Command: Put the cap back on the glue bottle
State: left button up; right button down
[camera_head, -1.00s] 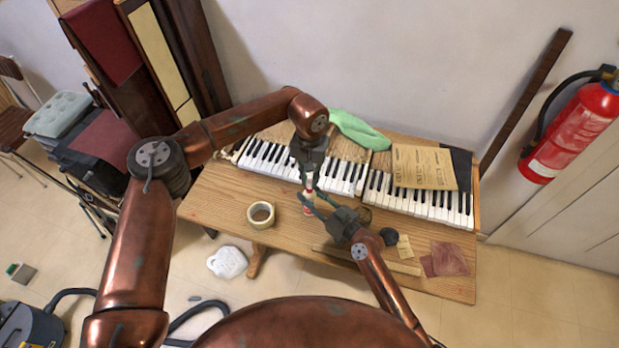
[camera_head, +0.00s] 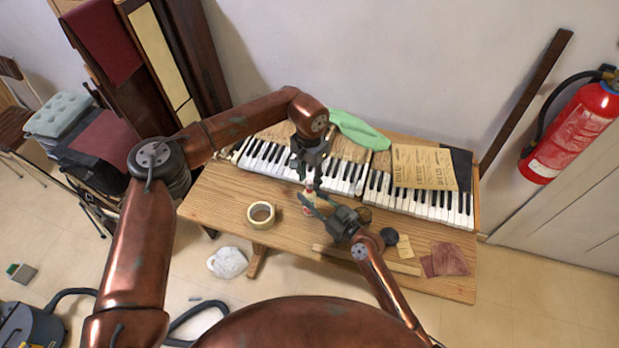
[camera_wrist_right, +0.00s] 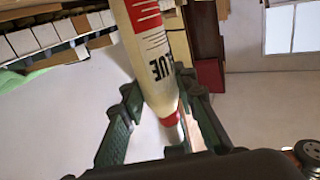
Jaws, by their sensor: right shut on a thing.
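The glue bottle (camera_head: 308,208) is cream with red markings and is small in the head view, partly hidden by my right gripper. In the right wrist view the bottle (camera_wrist_right: 155,60) is large, with part of its lettering, a red collar and a pale tip between the fingers. My right gripper (camera_head: 314,199) is shut on the bottle; its fingers (camera_wrist_right: 165,125) flank the collar end in the wrist view. My left gripper (camera_head: 309,176) points down just above the bottle. Its fingertips are too small to tell open from shut, and I cannot make out the cap.
A tape roll (camera_head: 261,214) lies left on the wooden table (camera_head: 225,205). A wooden strip (camera_head: 375,262) and a dark round object (camera_head: 389,237) lie at the front right.

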pick_arm(q)
jog(key=shift+r, duration=2.3)
jog(key=shift+c, duration=0.4)
